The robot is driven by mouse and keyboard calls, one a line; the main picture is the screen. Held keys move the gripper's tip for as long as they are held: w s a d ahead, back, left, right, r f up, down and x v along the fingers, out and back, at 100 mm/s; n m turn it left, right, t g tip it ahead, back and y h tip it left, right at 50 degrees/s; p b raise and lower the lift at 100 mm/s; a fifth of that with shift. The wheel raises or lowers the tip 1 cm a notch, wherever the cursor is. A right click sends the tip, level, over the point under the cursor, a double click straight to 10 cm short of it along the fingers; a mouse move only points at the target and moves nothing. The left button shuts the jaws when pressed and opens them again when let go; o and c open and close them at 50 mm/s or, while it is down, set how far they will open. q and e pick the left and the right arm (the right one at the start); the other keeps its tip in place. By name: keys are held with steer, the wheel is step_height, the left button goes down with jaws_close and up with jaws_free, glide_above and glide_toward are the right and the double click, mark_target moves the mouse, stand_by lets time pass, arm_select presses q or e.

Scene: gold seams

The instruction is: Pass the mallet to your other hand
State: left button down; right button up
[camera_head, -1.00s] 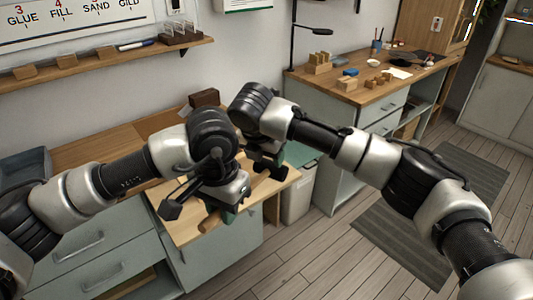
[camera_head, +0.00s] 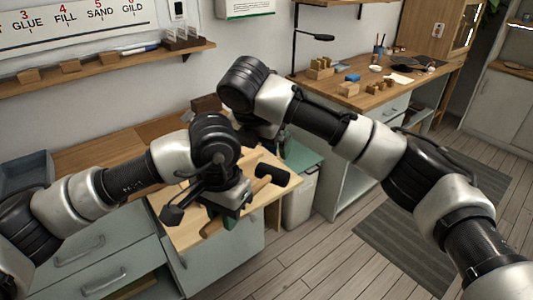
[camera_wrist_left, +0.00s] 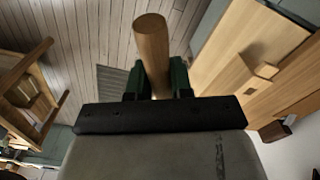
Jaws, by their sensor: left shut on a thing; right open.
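The mallet has a black head (camera_head: 272,173) and a light wooden handle (camera_head: 210,229). It is held above the wooden worktop at the near end of the bench. My left gripper (camera_head: 224,214) is shut on the handle, whose end sticks out below the jaws; in the left wrist view the handle (camera_wrist_left: 151,45) stands between the two green fingers. My right gripper (camera_head: 278,143) is open, behind and above the mallet head and apart from it; its fingers are partly hidden by my right arm.
The wooden worktop (camera_head: 183,231) lies under the mallet, with grey drawers (camera_head: 92,250) below. A pale bin (camera_head: 300,203) stands on the floor to the right. A second bench (camera_head: 350,98) with small blocks and tools is at the back right. The floor (camera_head: 310,262) in front is clear.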

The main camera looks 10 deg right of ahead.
arm_select(q)
steer(key=shift+d, duration=0.1)
arm_select(e)
steer(key=v, duration=0.5)
steer(key=d+f+m, duration=0.1)
steer(key=m, duration=0.5)
steer(key=w+d+f+m+g, duration=0.1)
steer(key=d+m, duration=0.1)
steer(key=m, duration=0.4)
steer(key=d+f+m+g+y, duration=0.1)
steer(key=d+f+m, duration=0.1)
steer(key=m, duration=0.4)
steer(key=shift+w+m, duration=0.3)
steer(key=m, duration=0.2)
steer(key=d+f+m, duration=0.1)
steer(key=m, duration=0.1)
steer(key=shift+w+d, duration=0.15)
steer(key=shift+d, duration=0.05)
arm_select(q)
steer(key=d+f, duration=0.5)
steer(key=d, duration=0.3)
arm_select(e)
steer(key=d+f+m+g+y, duration=0.1)
steer(key=d+f+m, duration=0.2)
steer(key=f+m, duration=1)
steer(key=shift+w+d+f+m+g+y, duration=0.2)
steer(key=shift+w+f+m+g+y, duration=0.15)
steer(key=shift+f, duration=0.55)
